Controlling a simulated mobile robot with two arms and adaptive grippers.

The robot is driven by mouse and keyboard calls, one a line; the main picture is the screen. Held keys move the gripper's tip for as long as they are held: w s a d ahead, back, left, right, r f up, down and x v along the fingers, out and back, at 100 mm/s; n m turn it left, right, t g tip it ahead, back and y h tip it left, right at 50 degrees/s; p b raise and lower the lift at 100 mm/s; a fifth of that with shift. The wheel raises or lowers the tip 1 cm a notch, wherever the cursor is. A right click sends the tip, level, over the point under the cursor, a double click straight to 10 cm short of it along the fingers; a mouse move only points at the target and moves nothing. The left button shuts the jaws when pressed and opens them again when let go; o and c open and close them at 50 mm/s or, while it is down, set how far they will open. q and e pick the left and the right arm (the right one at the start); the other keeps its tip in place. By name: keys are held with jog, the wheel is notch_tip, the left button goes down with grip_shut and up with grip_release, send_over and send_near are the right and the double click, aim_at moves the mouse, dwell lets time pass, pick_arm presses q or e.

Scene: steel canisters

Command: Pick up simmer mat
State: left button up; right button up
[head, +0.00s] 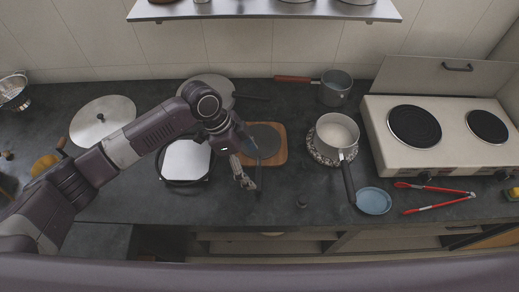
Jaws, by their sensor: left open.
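A dark round disc (266,136), which looks like the simmer mat, lies on a wooden board (281,156) in the middle of the counter. A thin dark handle seems to run from it toward the counter's front edge. My left arm reaches in from the left and covers the disc's left part. My left gripper (247,183) is open, pointing down at the near side of the board, close beside the dark handle. I cannot tell whether it touches the handle. My right gripper is not in view.
A white pot (329,153) stands on a patterned trivet (315,152) right of the board, its dark handle pointing forward.

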aim_at(259, 177)
pick_arm(q)
jog(key=x, duration=0.1)
jog(key=p+x, duration=0.1)
jog(key=x, duration=0.1)
jog(key=p+x, duration=0.1)
jog(key=shift+s+a+f, duration=0.15)
jog(key=shift+a+f, duration=0.05)
jog(key=shift+f, duration=0.15)
jog(key=shift+d+f, duration=0.2)
jog(key=shift+f, duration=0.25)
jog(key=c, duration=2)
jog(key=shift+o, duration=0.2)
jog(key=shift+r, duration=0.1)
